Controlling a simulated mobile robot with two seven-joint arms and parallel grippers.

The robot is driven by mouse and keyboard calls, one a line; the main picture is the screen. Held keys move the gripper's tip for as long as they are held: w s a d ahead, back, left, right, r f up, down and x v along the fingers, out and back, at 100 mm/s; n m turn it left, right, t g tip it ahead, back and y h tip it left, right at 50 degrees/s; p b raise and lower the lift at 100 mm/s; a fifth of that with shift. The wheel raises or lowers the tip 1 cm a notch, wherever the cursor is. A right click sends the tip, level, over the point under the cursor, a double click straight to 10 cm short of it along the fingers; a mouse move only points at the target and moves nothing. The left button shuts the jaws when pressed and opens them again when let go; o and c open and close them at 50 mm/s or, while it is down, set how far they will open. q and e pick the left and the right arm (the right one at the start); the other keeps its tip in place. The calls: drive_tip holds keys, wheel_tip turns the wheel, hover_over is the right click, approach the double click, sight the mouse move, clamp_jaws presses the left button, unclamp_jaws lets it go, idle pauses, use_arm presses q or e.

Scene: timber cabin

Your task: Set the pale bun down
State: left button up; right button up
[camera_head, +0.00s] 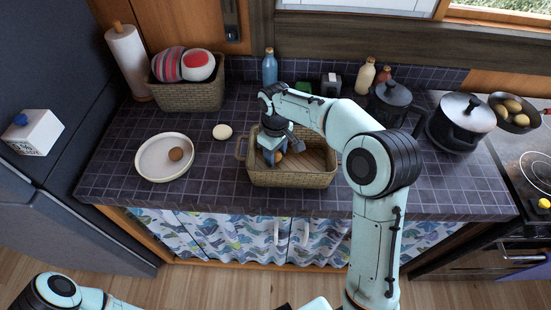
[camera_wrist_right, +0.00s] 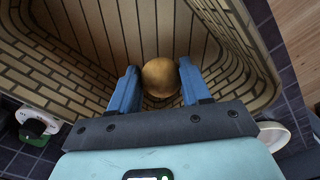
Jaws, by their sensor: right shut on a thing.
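The pale bun looks golden-tan and round in the right wrist view (camera_wrist_right: 160,77), between the blue fingers of my right gripper (camera_wrist_right: 160,88). In the head view my right gripper (camera_head: 273,155) reaches down inside the wicker basket (camera_head: 290,179), and only a little of the bun (camera_head: 279,157) shows beside the fingers. The gripper is shut on the bun. Whether the bun touches the basket's slatted floor I cannot tell. My left arm shows at the lower left, with its gripper out of view.
A second basket (camera_head: 188,97), bottles and pots stand along the back. The tiled counter's front left is clear.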

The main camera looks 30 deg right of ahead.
use_arm(q)
drive_tip(key=shift+s+f, duration=0.15)
drive_tip(key=shift+f, duration=0.05)
use_arm(e)
drive_tip(key=shift+f, duration=1.3)
drive_tip(key=shift+f, duration=0.2)
drive_tip(key=o, duration=1)
drive_tip(key=shift+o, duration=0.2)
drive_tip(key=shift+r, duration=0.1)
wheel_tip(320, 180, up, 12)
drive_tip(key=shift+p, duration=0.8)
drive_tip(key=shift+r, duration=0.15)
use_arm(q)
drive_tip(key=shift+w+r, duration=0.9)
drive_tip(key=shift+r, duration=0.2)
